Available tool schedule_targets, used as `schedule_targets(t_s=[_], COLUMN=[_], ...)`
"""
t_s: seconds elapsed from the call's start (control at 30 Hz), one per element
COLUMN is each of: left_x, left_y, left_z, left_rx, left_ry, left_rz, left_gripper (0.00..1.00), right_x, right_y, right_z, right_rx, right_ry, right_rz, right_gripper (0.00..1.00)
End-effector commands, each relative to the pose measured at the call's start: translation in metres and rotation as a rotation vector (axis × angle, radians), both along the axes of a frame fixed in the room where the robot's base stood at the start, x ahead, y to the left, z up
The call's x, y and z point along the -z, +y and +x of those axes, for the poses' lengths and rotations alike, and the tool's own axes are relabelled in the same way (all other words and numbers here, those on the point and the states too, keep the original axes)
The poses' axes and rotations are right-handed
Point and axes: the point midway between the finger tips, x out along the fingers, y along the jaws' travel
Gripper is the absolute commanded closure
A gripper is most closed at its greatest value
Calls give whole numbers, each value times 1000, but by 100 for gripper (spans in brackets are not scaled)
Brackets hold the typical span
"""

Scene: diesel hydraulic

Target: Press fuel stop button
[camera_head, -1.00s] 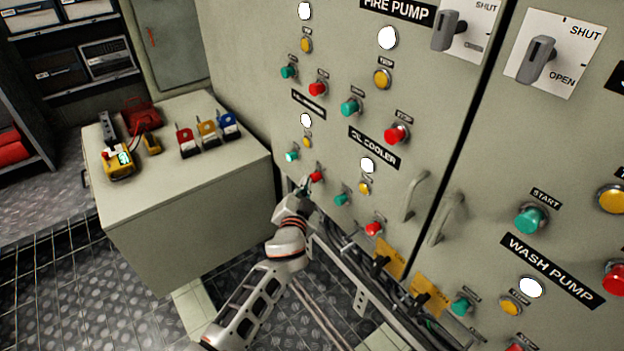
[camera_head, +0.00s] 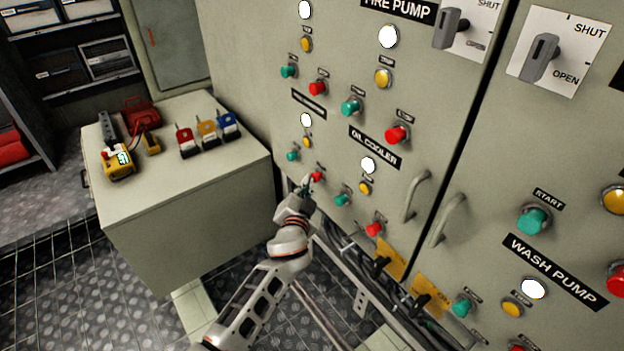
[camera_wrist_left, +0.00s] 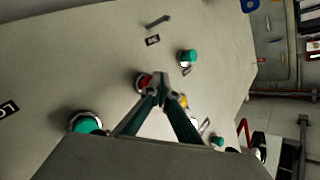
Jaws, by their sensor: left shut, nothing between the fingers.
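A red button (camera_head: 316,177) sits low on the left part of the grey-green control panel (camera_head: 255,60), below a black label (camera_head: 309,104) too small to read. My left gripper (camera_head: 307,188) is right at this red button and partly covers it. In the left wrist view the shut, empty fingertips (camera_wrist_left: 160,80) overlap the right edge of the red button (camera_wrist_left: 143,83). I cannot tell whether they touch it or whether it is pushed in. A green button (camera_head: 292,156) and a yellow button (camera_head: 309,142) are close by. My right gripper is not in view.
More buttons surround this one, including a green one (camera_head: 342,196) and a red one (camera_head: 374,229). Two panel handles (camera_head: 418,195) stick out to the right. A cabinet (camera_head: 190,205) with tools on top stands to the left.

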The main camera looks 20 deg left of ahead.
Motion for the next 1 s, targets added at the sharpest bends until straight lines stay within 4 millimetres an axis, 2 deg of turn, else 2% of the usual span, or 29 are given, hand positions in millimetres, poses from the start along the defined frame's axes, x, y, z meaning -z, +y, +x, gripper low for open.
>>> schedule_targets(t_s=[0.4, 0.77, 1.0], left_x=[0, 1, -2], left_y=[10, 12, 24], left_z=[-14, -16, -31], left_rx=[1, 1, 0], left_ry=[0, 1, -3], left_rz=[-1, 0, 0], left_gripper=[100, 100, 100], right_x=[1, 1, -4], right_y=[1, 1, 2], right_z=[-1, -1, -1], right_rx=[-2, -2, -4], right_ry=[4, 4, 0], right_rz=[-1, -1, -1], right_gripper=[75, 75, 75])
